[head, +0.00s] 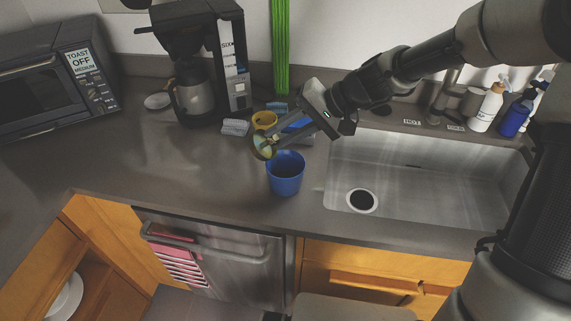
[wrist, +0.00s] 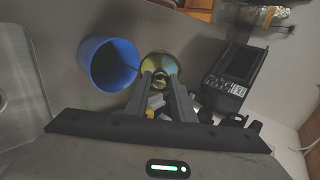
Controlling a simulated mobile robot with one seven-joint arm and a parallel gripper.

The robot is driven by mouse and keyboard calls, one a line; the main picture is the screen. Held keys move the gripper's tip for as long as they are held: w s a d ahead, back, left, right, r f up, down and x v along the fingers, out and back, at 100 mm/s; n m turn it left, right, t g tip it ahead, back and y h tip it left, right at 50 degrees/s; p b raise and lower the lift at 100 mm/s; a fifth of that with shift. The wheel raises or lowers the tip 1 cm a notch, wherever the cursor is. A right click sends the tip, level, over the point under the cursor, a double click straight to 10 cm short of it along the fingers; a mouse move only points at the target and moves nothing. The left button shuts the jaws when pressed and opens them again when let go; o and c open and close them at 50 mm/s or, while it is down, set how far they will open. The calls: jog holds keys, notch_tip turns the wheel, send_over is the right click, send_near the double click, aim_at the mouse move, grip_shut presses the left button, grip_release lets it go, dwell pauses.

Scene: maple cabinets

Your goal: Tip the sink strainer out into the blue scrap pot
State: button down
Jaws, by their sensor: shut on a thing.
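The blue scrap pot (head: 286,175) stands upright on the counter, left of the sink. Its open top faces up, and it also shows in the wrist view (wrist: 108,65). My gripper (head: 277,137) is shut on the sink strainer (head: 262,145), a round shallow piece with a yellow-green inside, tilted on its side. In the wrist view the strainer (wrist: 161,66) is at the fingertips, beside the pot's rim. In the head view it is above and slightly left of the pot. I cannot tell whether it touches the pot, or what is still in it.
The steel sink (head: 420,170) with its open drain (head: 362,201) lies right of the pot. A coffee maker (head: 205,65) and a yellow cup (head: 264,119) stand behind. A toaster oven (head: 50,88) is at the left. Soap bottles (head: 488,108) stand behind the sink. The counter's front left is clear.

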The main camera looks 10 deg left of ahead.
jog(key=shift+d+f+y+b, duration=0.3)
jog(key=shift+d+y+b, duration=0.35)
jog(key=shift+y+b, duration=0.85)
jog(key=shift+d+f+y+b, duration=0.3)
jog(key=shift+d+y+b, duration=0.45)
jog(key=shift+b, duration=1.3)
jog(key=shift+d+f+y+b, duration=0.3)
jog(key=shift+d+y+b, duration=0.6)
jog(key=shift+b, duration=0.25)
dwell(0.5)
jog(key=shift+d+f+y+b, duration=0.3)
jog(key=shift+f+y+b, duration=0.15)
jog(key=shift+y+b, duration=0.65)
jog(key=shift+d+f+y+b, duration=0.4)
jog(key=shift+y+b, duration=0.35)
jog(key=shift+b, duration=0.5)
dwell(0.5)
